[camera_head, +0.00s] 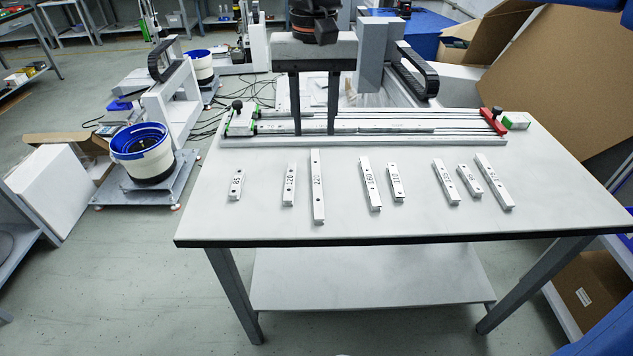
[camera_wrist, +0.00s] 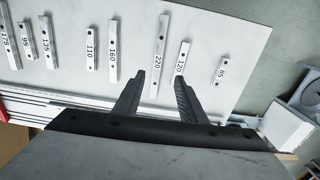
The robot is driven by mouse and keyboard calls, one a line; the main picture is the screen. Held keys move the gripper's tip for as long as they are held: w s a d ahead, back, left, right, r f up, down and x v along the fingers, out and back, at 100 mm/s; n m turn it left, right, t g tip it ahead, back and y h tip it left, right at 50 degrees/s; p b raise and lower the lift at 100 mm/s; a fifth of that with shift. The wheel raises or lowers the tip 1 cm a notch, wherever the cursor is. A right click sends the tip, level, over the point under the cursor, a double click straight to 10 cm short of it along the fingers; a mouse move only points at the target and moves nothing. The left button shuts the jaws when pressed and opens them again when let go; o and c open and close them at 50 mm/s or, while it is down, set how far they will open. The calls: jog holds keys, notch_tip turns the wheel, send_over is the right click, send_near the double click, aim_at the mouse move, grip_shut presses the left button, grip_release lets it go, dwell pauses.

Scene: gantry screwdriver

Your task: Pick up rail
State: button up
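Several short silver rails with printed numbers lie apart in a row on the white table. From the left in the head view they are the 85 rail (camera_head: 236,184), 120 rail (camera_head: 289,184), 220 rail (camera_head: 317,186), 160 rail (camera_head: 370,184), 110 rail (camera_head: 396,182), then 135, 95 and 175 (camera_head: 494,181). My gripper (camera_head: 315,130) is open and empty, its two fingers pointing down behind the row. In the wrist view the fingertips (camera_wrist: 160,77) flank the near end of the 220 rail (camera_wrist: 161,52); the 120 rail (camera_wrist: 183,55) is just right of them.
A long rail fixture (camera_head: 380,128) with a red end piece (camera_head: 493,122) runs along the table's back, behind my fingers. The table front (camera_head: 400,225) is clear. A blue-and-white bowl feeder (camera_head: 140,150) stands left; a cardboard box (camera_head: 570,80) is at back right.

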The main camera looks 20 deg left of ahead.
send_over(317, 180)
jog(key=f, duration=0.8)
jog(key=shift+s+a+f, duration=0.15)
jog(key=shift+s+f, duration=0.05)
jog(key=shift+s, duration=0.05)
jog(key=shift+w+f, duration=0.15)
jog(key=shift+f, duration=1.2)
jog(key=shift+w+f, duration=0.15)
jog(key=shift+f, duration=1.15)
grip_shut()
